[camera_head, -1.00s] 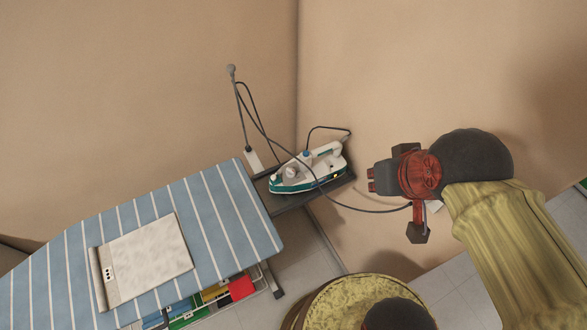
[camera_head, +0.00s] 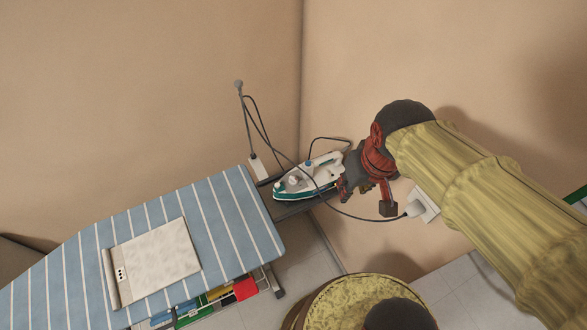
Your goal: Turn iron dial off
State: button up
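The white and teal iron (camera_head: 304,176) rests on the dark stand at the far end of the ironing board. A pale round knob on its top, which looks like the dial (camera_head: 293,181), faces up; its setting is too small to read. My gripper (camera_head: 343,187) is at the right, rear end of the iron, with its fingers very near or touching the body. It partly covers the iron's rear. I cannot tell whether the fingers are apart or closed.
The striped ironing board (camera_head: 215,215) carries a folded grey-white cloth (camera_head: 155,262). A thin upright cord holder (camera_head: 243,110) stands behind the iron. The iron's cord loops in front of it to a plug in a white wall outlet (camera_head: 427,205). Walls close in behind and right.

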jog(key=shift+o, duration=1.4)
jog(key=w+a+f+g+p, duration=0.3)
jog(key=w+a+f+p, duration=0.2)
jog(key=w+p, duration=0.1)
jog(key=shift+w+a, duration=0.2)
jog(key=m+p, duration=0.3)
jog(key=m, duration=0.4)
send_over(293, 178)
jog(key=f, duration=1.1)
jog(key=shift+s+d+f, duration=0.1)
jog(key=shift+s+f, duration=0.1)
jog(key=shift+f, duration=0.05)
jog(key=shift+w+m+t, duration=0.15)
jog(key=shift+m+t, duration=0.15)
jog(key=shift+m, duration=0.5)
jog(key=shift+f+p, duration=0.3)
jog(key=shift+f, duration=3.55)
jog(key=shift+c, duration=1.2)
jog(key=c, duration=0.8)
